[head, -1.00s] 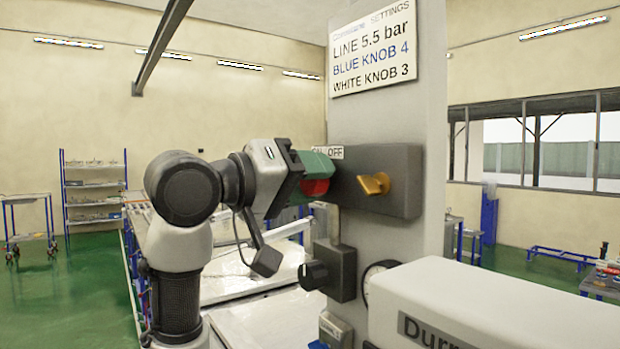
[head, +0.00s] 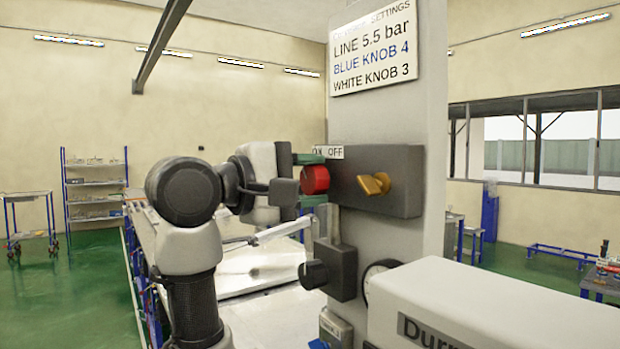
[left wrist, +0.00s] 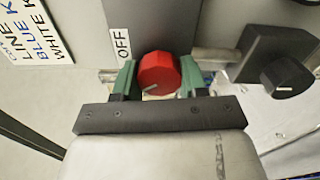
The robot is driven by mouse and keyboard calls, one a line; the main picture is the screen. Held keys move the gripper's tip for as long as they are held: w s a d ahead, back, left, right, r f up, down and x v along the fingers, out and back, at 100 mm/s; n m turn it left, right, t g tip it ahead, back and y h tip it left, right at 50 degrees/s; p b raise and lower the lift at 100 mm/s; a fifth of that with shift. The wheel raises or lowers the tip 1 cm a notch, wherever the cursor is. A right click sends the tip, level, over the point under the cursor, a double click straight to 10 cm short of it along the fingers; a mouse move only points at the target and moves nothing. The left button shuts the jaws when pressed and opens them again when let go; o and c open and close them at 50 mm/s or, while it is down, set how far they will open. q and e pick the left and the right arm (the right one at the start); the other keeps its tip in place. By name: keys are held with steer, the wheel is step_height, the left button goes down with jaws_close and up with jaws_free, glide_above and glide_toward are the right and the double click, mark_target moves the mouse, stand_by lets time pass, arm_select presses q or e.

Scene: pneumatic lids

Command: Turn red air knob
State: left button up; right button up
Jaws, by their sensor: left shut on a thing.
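The red air knob (head: 315,180) sits on the left side of a dark grey valve block (head: 400,205) on the column. An ON/OFF label shows above it. My left gripper (head: 309,180) is shut on the red knob, with one green finger above it and one below it in the head view. In the left wrist view the red knob (left wrist: 158,72), with a pale pointer mark on its face, lies between the two green fingers of the left gripper (left wrist: 158,78). The right gripper is not in view.
A yellow knob (head: 374,184) sticks out of the block's front. A black knob (head: 314,274) and a gauge (head: 380,275) are below. A settings sign (head: 375,45) hangs above. A white machine housing (head: 490,310) fills the lower right.

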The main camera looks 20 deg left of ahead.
arm_select(q)
steer(key=shift+f+n, duration=0.1)
steer(key=shift+n, duration=1)
steer(key=o, duration=0.9)
steer(key=shift+a, duration=0.1)
